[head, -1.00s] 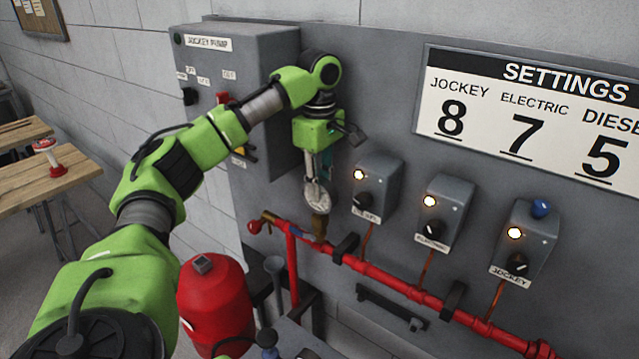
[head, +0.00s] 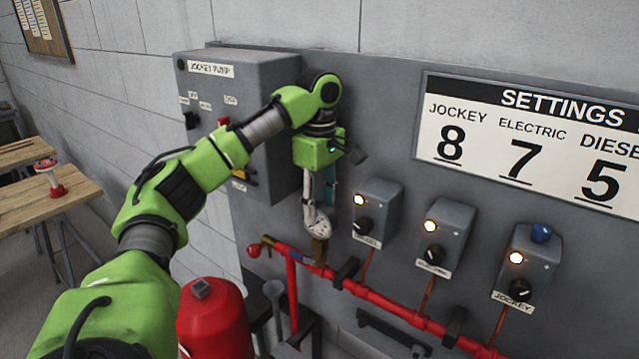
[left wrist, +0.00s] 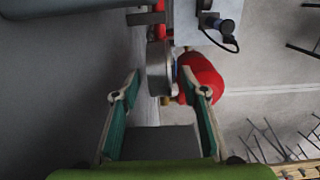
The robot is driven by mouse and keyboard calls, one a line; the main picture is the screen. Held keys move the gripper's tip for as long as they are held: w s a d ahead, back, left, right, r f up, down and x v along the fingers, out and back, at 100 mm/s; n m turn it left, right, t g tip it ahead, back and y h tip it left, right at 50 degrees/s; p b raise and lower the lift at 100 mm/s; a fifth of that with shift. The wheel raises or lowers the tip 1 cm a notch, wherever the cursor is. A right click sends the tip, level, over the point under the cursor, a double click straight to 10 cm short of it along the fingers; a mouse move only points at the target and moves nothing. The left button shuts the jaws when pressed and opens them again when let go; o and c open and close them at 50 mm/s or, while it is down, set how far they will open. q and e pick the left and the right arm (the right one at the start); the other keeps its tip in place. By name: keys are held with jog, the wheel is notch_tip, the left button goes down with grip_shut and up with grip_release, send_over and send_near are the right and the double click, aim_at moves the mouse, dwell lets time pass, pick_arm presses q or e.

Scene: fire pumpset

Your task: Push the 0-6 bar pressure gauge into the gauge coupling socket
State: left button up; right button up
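The pressure gauge (head: 318,223) is a small round dial with a pale face. It stands upright above the red pipe, and a brass piece (head: 320,251) shows under it at the pipe. I cannot tell how deep its stem sits, and the coupling socket is not clearly visible. My left gripper (head: 319,203) is directly above the gauge, pointing down, with its fingers spread. In the left wrist view the gauge (left wrist: 158,67) shows edge-on between the two fingertips (left wrist: 160,75), with a gap on each side. My right gripper is out of view.
The red pipe (head: 390,308) runs along the grey panel, with a brass lever (head: 270,241) at its left end. Control boxes (head: 377,212) stand close right of the gripper. The jockey pump cabinet (head: 265,110) is behind the arm. A red tank (head: 213,318) stands below.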

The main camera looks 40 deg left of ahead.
pick_arm(q)
notch_tip(320, 180, up, 11)
jog(key=shift+f, duration=0.2)
dwell(0.4)
jog(key=shift+s, duration=0.1)
